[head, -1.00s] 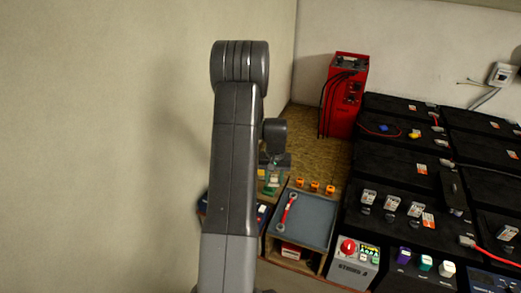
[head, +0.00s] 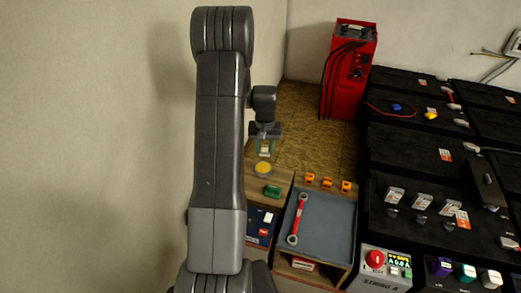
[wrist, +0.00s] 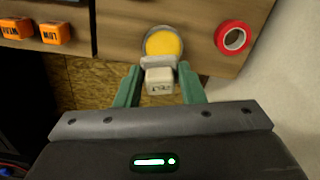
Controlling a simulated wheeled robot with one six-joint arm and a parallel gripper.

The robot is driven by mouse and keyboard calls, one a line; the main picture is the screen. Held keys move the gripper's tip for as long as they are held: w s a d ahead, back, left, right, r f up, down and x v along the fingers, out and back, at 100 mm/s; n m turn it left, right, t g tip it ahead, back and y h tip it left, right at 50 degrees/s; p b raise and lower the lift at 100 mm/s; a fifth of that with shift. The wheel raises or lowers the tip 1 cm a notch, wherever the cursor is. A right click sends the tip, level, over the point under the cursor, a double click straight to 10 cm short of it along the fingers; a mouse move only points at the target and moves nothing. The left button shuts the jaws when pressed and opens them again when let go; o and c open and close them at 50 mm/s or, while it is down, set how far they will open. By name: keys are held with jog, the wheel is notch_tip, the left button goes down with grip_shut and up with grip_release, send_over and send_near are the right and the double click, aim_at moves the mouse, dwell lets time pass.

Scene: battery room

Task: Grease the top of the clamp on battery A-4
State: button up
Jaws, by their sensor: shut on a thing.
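My gripper (wrist: 160,88) has green fingers shut on a small pale block-shaped tool (wrist: 160,82) with unreadable lettering. A grey part shows at the tool's far end, close to a round tin of yellow grease (wrist: 164,42) in the wrist view; I cannot tell whether they touch. In the head view my gripper (head: 264,149) is just behind the grease tin (head: 263,168) on a wooden bench. Several black batteries (head: 400,150) stand at the right, with grey clamps (head: 423,202) on the nearer ones. I cannot read which is A-4.
A grey tray (head: 325,225) holds a red wrench (head: 298,218). Orange blocks (head: 327,183) line its back edge. A red tape roll (wrist: 233,38) shows in the wrist view. A red charger (head: 349,70) stands behind.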

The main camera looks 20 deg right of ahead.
aim_at(263, 168)
jog(key=shift+w+f+b, duration=0.3)
jog(key=shift+f, duration=0.2)
jog(key=shift+w+f+b, duration=0.25)
jog(key=shift+f, duration=0.25)
jog(key=shift+f+b, duration=1.6)
jog(key=shift+f, duration=1.3)
jog(key=shift+s+f+b, duration=0.1)
jog(key=shift+f+b, duration=0.4)
jog(key=shift+f, duration=0.05)
jog(key=shift+r+p, duration=1.95)
jog(key=shift+r, duration=1.6)
